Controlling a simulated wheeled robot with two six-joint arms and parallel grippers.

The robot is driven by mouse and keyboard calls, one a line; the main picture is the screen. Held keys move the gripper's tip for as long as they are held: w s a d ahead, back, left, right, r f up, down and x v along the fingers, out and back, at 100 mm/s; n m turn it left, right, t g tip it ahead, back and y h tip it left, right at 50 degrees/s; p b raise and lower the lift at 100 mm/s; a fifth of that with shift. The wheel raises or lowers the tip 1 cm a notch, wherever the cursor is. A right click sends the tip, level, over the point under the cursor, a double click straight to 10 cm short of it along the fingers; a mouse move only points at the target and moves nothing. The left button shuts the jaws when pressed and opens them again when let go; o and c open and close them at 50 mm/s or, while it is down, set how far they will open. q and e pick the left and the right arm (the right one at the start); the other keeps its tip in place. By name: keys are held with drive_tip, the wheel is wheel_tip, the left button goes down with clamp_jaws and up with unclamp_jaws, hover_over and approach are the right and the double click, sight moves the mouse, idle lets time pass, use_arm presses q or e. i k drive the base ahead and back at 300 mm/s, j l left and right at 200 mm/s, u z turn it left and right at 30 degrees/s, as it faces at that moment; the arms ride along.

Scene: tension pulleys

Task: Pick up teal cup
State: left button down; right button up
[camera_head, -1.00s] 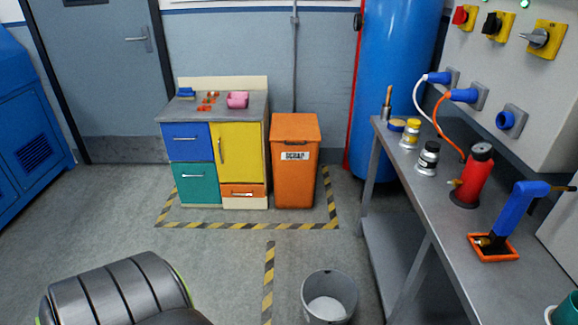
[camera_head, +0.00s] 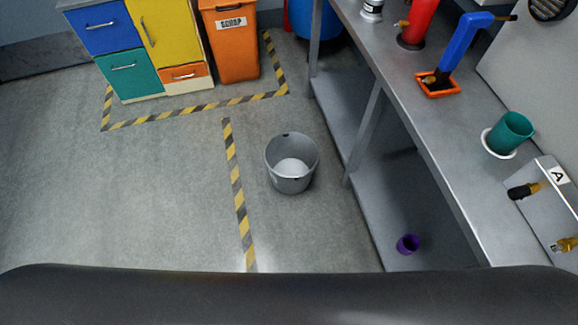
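The teal cup (camera_head: 513,132) is on the grey metal bench (camera_head: 433,135) at the right of the head view. It is tilted, and its lower end is in or on a white round dish (camera_head: 487,144). Neither of my grippers shows in the head view. A large dark rounded shape fills the bottom edge of the picture.
A blue-handled tool stands in an orange tray (camera_head: 457,88) behind the cup. A box marked A (camera_head: 545,192) with tools stands in front of it. A grey bucket (camera_head: 291,165) is on the floor. A purple cup (camera_head: 408,244) is on the lower shelf. Open floor lies left.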

sight(513, 128)
drive_tip(key=k+j+z, duration=0.15)
drive_tip(key=z, duration=1.35)
